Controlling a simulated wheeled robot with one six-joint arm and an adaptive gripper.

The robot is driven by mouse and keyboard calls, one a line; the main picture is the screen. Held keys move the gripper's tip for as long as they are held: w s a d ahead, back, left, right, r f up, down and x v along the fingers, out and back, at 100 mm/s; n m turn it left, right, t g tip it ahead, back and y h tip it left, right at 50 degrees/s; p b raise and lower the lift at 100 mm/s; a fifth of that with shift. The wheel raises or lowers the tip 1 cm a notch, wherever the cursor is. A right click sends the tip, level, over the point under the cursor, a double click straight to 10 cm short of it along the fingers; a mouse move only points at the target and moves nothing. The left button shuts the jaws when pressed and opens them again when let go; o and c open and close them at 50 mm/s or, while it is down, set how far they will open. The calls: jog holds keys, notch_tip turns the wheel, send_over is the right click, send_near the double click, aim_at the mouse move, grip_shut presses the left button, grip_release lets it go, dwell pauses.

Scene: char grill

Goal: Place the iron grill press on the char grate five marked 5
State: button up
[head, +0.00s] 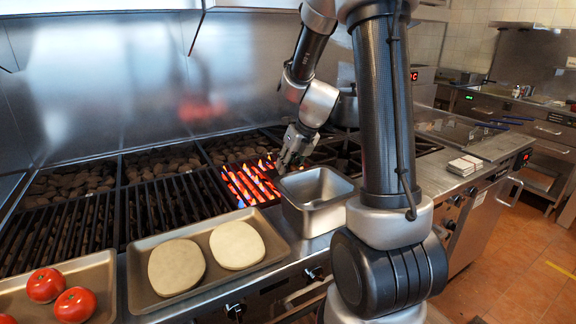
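My gripper (285,166) points down just above the right side of the glowing part of the char grill, behind a steel pan. It is small and partly dark here, so I cannot tell whether its fingers are open or shut or hold anything. The char grates run in dark barred sections along the counter: one at the front left (58,232), one in the middle (172,207), and one over orange flames (248,184). I cannot read a number 5 on any grate. I cannot make out the iron grill press; my arm hides part of the grill's right side.
An empty-looking steel pan (316,229) stands in front of my gripper. A tray (137,285) holds two pale round slabs; another tray (104,268) holds red tomatoes (75,304). A pale stack (464,166) lies on the right counter. A steel wall (100,85) rises behind the grates.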

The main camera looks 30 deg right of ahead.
jog(key=shift+o, duration=0.5)
jog(key=shift+r, duration=0.1)
jog(key=shift+r, duration=0.2)
jog(key=v, duration=1.1)
jog(key=s+a+r+m+h, duration=0.1)
jog(key=s+a+r+m, duration=0.1)
jog(key=s+m, duration=0.9)
jog(key=s+a+r+m+h, duration=0.1)
jog(key=s+m, duration=1)
jog(key=m, duration=1.3)
jog(key=shift+a+r+m, duration=0.3)
jog(key=shift+a+r, duration=0.3)
jog(key=shift+a, duration=0.75)
jog(key=shift+s, duration=0.1)
